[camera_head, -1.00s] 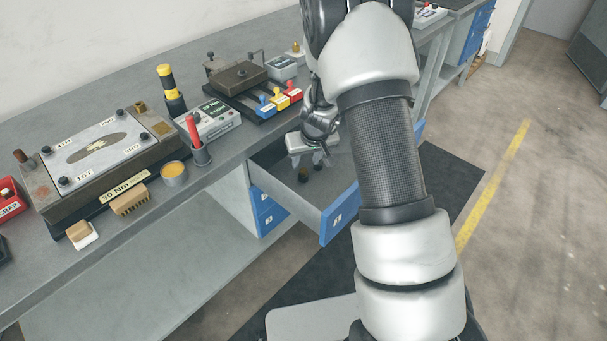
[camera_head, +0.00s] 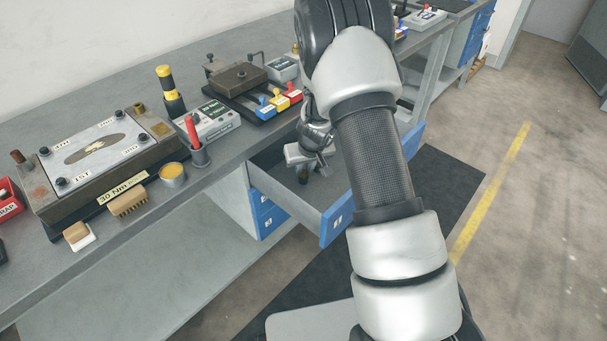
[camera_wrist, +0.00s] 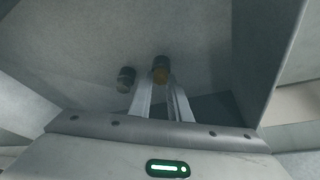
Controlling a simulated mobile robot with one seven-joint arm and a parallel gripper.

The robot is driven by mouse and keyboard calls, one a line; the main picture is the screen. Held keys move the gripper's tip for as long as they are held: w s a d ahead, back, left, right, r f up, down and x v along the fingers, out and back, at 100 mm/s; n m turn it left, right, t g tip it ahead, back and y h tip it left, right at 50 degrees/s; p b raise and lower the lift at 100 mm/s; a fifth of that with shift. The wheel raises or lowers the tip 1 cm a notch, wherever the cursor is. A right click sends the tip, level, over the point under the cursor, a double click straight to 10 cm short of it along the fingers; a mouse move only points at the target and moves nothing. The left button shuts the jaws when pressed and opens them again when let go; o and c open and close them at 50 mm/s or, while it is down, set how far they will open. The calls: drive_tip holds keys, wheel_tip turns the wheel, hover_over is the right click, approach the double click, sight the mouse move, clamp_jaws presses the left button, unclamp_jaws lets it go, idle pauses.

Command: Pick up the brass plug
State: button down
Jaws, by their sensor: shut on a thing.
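The brass plug (camera_wrist: 161,73) stands in the open drawer (camera_head: 336,219). In the wrist view its brownish-gold body shows between the two fingertips of my gripper (camera_wrist: 161,84), which is shut on it. A dark grey plug (camera_wrist: 126,78) stands just left of the gripper, apart from the fingers. In the head view my gripper (camera_head: 318,171) reaches down into the drawer, and a small dark plug shows beside the fingers; I cannot tell which one it is. The fingers partly hide the held plug.
Drawer walls surround the gripper closely. The bench above holds a fixture with a metal plate (camera_head: 95,150), a red-handled tool in a cup (camera_head: 199,153), a brush (camera_head: 128,201), a tin (camera_head: 172,174) and colored-handled clamps (camera_head: 279,101). The drawer floor nearby is mostly bare.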

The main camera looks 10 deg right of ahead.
sight(304, 173)
wheel_tip(304, 173, up, 10)
drive_tip(key=p, duration=0.2)
idle(0.3)
drive_tip(key=shift+r, duration=0.1)
